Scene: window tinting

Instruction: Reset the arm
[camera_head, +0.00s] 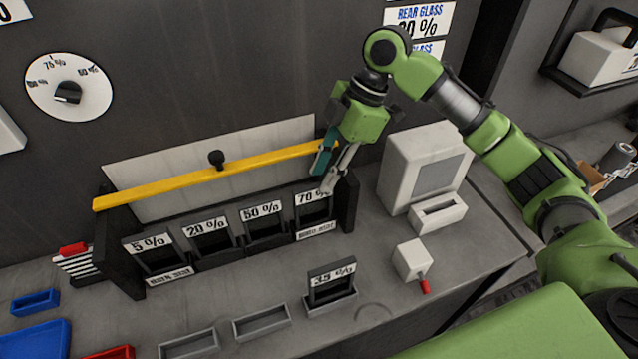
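My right arm comes in from the right, and its green and black gripper (324,181) points down at the right end of the rack. Its two fingers are apart with nothing clear between them. The tips are in front of or just above the 70 % sample (312,203); I cannot tell if they touch it. The rack also holds samples marked 5 % (150,249), 20 % (207,234) and 50 % (262,217). My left gripper is not in view.
A yellow bar (200,176) crosses above the rack. A 35 % sample (331,282) stands in a holder in front. A white monitor-like box (408,176) and a small white box with a red knob (411,258) stand to the right. A dial (68,92) is on the wall.

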